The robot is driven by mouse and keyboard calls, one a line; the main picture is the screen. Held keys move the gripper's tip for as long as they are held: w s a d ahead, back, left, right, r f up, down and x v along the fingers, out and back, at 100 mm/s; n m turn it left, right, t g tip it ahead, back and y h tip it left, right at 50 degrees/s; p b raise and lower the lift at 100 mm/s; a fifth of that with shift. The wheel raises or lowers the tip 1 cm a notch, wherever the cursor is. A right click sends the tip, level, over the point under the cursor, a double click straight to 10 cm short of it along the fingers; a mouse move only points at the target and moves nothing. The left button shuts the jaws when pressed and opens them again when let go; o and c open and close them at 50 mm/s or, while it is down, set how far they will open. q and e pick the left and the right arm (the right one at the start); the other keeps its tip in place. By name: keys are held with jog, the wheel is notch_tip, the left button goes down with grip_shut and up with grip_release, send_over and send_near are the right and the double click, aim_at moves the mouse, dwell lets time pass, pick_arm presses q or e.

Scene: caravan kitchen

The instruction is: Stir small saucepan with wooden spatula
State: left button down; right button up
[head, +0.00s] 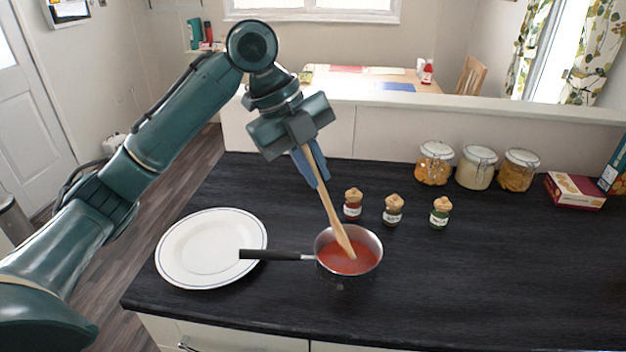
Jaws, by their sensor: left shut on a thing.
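The small saucepan (372,262) stands on the dark worktop and holds red sauce. Its black handle (270,255) points left and reaches over the rim of the white plate. The wooden spatula (330,208) slants down from my left gripper (311,168), and its lower end is in the saucepan, at the red sauce. My left gripper is above and slightly left of the pan, with its blue fingers shut on the upper part of the spatula. How deep the spatula tip sits in the sauce cannot be told. My right gripper is not in view.
A white plate (205,240) lies left of the pan. Three small corked spice jars (393,212) stand close behind the pan. Three larger jars (476,170) and a red box (575,190) stand at the back right. The worktop right of the pan is clear.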

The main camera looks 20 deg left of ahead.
pick_arm(q)
jog(key=shift+r, duration=3)
